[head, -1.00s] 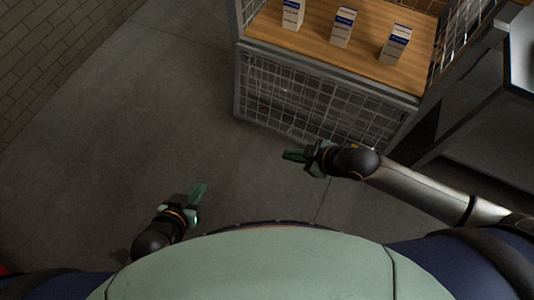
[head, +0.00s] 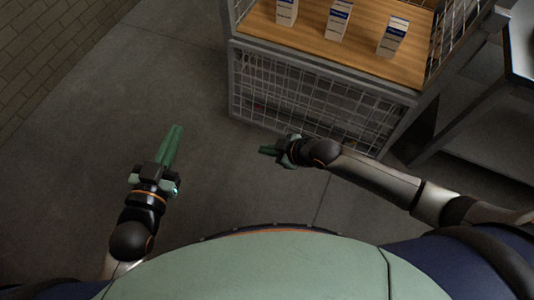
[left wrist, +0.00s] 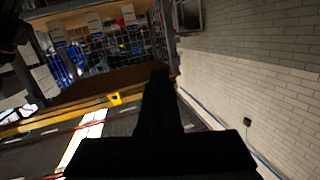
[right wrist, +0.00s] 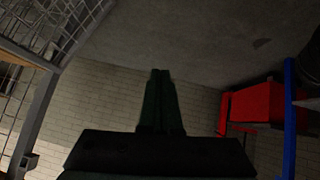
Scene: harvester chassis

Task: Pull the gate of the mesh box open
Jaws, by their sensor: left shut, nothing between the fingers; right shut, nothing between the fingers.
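The mesh box (head: 232,85) has a grey frame, wire mesh sides and a wooden deck. It stands at the top centre-right of the head view. A wire mesh front panel (head: 300,98) hangs below the deck edge; I cannot tell whether this is the gate. My right gripper (head: 267,150) is shut and empty, just in front of the panel's lower edge and apart from it in the picture. My left gripper (head: 176,130) is shut and empty over the floor, left of the box. Mesh also shows at the upper left of the right wrist view (right wrist: 62,25).
Several white and blue cartons (head: 338,20) stand on the deck. A grey metal table (head: 490,150) is close to the box's right side. A brick wall (head: 45,45) lies far left. The floor (head: 95,130) left of the box is clear.

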